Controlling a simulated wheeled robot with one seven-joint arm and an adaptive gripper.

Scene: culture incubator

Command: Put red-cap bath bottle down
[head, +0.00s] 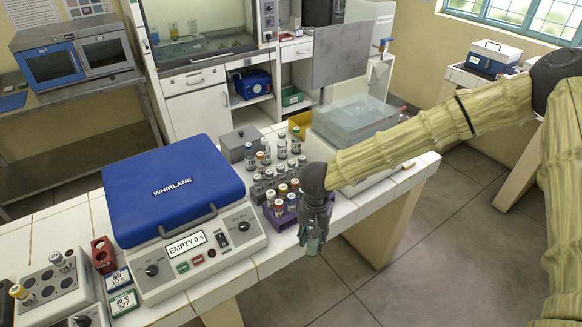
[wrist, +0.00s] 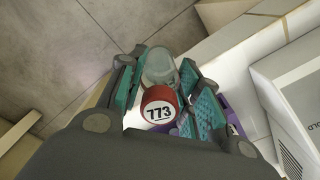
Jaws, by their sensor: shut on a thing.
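My gripper (head: 315,222) points down at the front edge of the white tiled counter (head: 262,262). Its fingers are shut on the red-cap bath bottle. In the wrist view, the bottle's red cap (wrist: 160,106), marked 773, lies between the teal finger pads of my gripper (wrist: 163,88). Its clear body (wrist: 159,67) extends beyond the cap. In the head view, the clear lower part of the bottle (head: 313,244) hangs below the fingertips, and the fingers hide its cap. The clear water bath (head: 352,118) stands farther back on the counter.
A purple rack (head: 279,220) with capped vials is just left of my gripper, beside a grey rack of several vials (head: 257,187). A blue-lidded centrifuge (head: 172,187) reading EMPTY stands at left. Open floor (head: 440,240) lies right of the counter.

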